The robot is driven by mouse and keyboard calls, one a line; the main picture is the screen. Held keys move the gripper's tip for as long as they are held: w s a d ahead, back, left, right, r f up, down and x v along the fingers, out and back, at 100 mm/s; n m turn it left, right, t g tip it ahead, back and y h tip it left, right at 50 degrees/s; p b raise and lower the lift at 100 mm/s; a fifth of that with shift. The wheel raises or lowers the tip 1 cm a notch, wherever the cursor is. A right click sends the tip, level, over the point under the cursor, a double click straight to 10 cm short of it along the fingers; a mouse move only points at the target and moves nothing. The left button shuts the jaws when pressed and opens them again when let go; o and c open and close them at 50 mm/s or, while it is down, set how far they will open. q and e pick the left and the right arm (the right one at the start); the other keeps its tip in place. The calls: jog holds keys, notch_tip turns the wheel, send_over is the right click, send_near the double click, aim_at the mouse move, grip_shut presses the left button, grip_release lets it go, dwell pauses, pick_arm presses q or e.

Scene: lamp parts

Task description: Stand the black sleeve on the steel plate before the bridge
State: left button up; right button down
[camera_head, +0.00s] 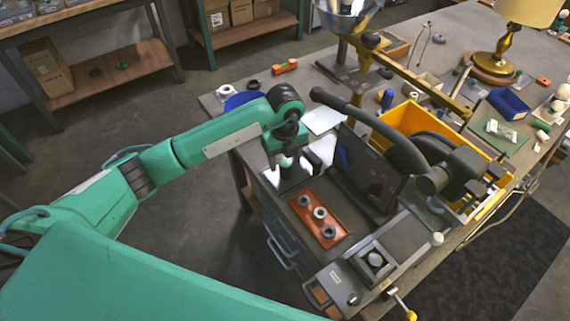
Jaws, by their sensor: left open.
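My left gripper (296,172), on the green arm from the left, points down over the bench's near-left part. It is open, and I see nothing between its fingers. A red tray (332,240) with three ring-shaped grey parts, the middle one being a ring (320,212), lies just below and right of it. I cannot tell whether one of these is the black sleeve. A grey square plate (363,266) with a round piece on it sits at the front; I cannot tell if it is the steel plate. No bridge can be told apart clearly. My right gripper is not in view.
A dark upright panel (368,170) and a thick black curved tube (365,118) stand right of the gripper. Behind them is a yellow bin (396,113) with dark parts. A brass lamp (507,45) stands far right. A blue dish (241,101) lies at the bench's left.

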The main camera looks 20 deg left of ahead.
pick_arm(q)
notch_tip(320, 180, up, 10)
jog(key=b, duration=0.1)
jog(key=shift+f+b, duration=0.2)
jog(key=shift+b, duration=0.2)
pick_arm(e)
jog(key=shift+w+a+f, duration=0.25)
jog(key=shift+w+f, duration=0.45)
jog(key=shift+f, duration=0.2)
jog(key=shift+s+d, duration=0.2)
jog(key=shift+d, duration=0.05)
